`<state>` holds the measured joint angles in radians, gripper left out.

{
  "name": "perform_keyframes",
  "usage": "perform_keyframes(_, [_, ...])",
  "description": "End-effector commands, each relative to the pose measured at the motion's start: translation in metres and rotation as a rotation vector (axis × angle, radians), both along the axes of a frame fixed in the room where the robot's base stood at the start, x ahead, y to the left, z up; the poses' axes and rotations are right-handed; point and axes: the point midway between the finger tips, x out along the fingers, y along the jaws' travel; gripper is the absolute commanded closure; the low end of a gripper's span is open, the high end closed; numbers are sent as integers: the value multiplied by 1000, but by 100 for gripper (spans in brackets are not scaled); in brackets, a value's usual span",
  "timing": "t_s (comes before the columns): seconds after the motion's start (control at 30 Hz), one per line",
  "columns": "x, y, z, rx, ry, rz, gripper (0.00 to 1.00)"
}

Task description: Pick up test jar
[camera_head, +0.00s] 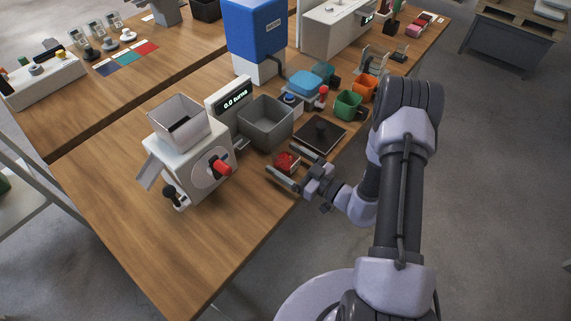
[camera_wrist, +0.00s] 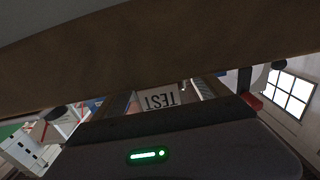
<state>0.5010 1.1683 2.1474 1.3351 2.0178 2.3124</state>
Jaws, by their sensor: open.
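The test jar, a small jar with red showing (camera_head: 287,162), stands near the front edge of the wooden table in the head view. My gripper (camera_head: 283,158) is open and low over the table edge, with one finger on each side of the jar. I cannot tell whether either finger touches it. In the wrist view, a pale label reading TEST (camera_wrist: 160,98) shows upside down between the fingers. A large brown surface across the top of that view hides most of the rest.
Green (camera_head: 347,105) and orange (camera_head: 364,89) cups stand farther right. The table's front left is clear.

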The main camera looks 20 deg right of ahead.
Motion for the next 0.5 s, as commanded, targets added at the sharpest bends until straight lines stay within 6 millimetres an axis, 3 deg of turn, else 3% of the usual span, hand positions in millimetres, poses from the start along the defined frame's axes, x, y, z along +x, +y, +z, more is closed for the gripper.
perform_keyframes(0.23, [4, 3, 1, 0, 0, 0, 15])
perform_keyframes(0.5, [4, 3, 1, 0, 0, 0, 66])
